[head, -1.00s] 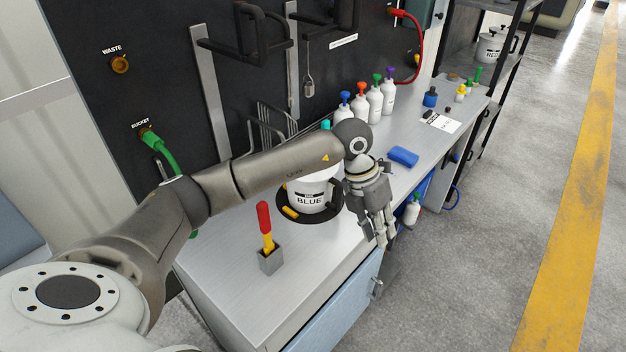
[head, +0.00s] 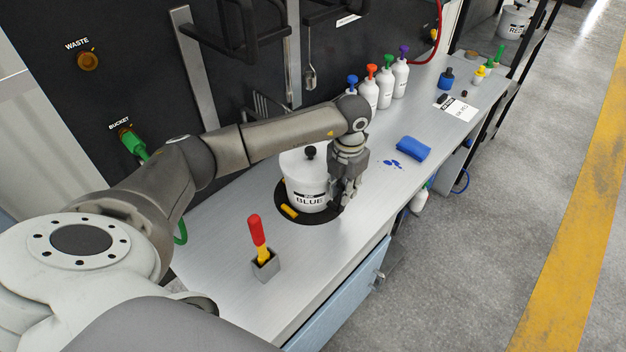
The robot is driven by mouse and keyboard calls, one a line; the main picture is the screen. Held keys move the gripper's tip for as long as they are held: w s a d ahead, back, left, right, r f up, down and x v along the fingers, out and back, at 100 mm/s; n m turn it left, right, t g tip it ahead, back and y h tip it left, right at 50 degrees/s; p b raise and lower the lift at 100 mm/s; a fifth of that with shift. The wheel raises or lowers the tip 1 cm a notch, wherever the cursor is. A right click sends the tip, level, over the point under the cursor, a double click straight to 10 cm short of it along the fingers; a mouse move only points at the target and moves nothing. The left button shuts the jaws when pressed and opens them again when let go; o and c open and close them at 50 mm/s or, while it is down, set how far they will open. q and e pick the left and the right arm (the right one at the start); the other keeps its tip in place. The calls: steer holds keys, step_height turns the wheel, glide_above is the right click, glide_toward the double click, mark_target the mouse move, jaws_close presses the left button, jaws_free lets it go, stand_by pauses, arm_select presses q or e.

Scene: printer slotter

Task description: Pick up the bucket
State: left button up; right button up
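A white bucket (head: 303,188) marked "BLUE", with a black knob on its lid, stands upright in a round black recess (head: 318,219) on the grey counter. My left gripper (head: 342,203) points down at the bucket's right side, where its black handle is. The fingers cover most of the handle, so I cannot tell whether they are closed on it. My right gripper is not in view.
A red and yellow tool (head: 258,235) stands in a small grey holder at the front. A blue cloth roll (head: 413,148) lies right of the gripper near blue spots. Several white bottles (head: 384,88) stand behind. Another bucket marked "RED" (head: 515,21) sits on the far rack.

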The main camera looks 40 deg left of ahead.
mark_target(340, 212)
arm_select(q)
steer(key=f, duration=0.1)
steer(key=f+p, duration=0.2)
steer(key=shift+s+f, duration=0.15)
steer(key=shift+s, duration=0.15)
steer(key=shift+f, duration=0.55)
steer(key=shift+w+f, duration=0.1)
jaws_close()
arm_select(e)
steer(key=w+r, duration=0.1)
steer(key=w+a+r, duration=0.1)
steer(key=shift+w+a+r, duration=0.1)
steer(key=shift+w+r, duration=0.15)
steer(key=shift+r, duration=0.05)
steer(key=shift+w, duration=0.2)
arm_select(q)
steer(key=shift+w, duration=0.15)
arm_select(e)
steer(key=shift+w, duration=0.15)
